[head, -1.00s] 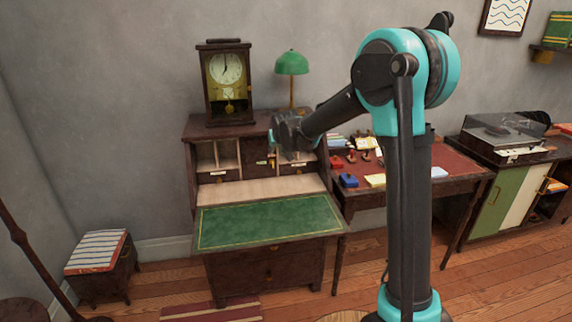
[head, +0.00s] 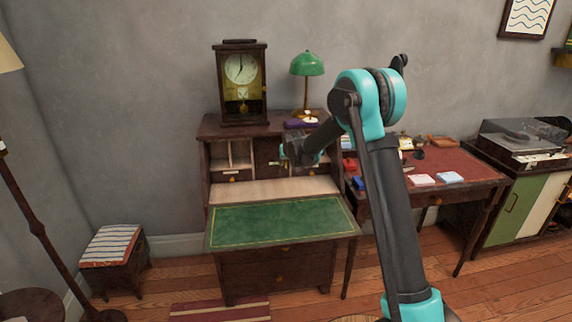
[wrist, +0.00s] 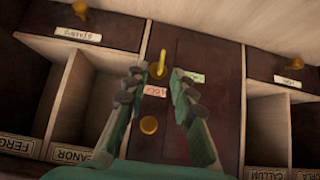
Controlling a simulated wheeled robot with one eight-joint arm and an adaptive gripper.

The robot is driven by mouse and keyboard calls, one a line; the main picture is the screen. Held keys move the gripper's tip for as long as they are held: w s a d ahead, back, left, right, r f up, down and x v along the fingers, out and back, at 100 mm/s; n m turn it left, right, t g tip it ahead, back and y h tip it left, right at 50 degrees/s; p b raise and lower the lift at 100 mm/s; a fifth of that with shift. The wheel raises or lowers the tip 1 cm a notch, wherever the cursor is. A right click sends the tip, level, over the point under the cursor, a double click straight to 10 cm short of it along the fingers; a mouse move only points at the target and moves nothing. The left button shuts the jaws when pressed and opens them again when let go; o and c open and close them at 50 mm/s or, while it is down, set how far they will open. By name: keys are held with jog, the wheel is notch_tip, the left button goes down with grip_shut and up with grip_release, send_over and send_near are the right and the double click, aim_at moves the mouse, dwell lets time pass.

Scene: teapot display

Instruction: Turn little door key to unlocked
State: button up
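The little door (wrist: 200,60) is a dark wood panel in the middle of the desk's upper part. It also shows in the head view (head: 265,150), partly behind my gripper. A yellow key (wrist: 160,64) stands out from the door's edge area in the wrist view. A pinkish label (wrist: 155,91) and a green label (wrist: 193,76) are beside it, and a round brass knob (wrist: 149,125) is on the door. My gripper (wrist: 157,82) is open, with its fingertips on either side of the key. I cannot tell whether they touch it.
Open pigeonholes (wrist: 85,100) and small drawers with brass knobs flank the door. The green writing surface (head: 280,222) lies folded out below. A clock (head: 240,80) and green lamp (head: 307,65) stand on top. A red-topped table (head: 460,170) is at the right.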

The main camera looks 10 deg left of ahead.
jog(key=shift+x, duration=1.55)
jog(key=shift+c, duration=0.5)
grip_shut()
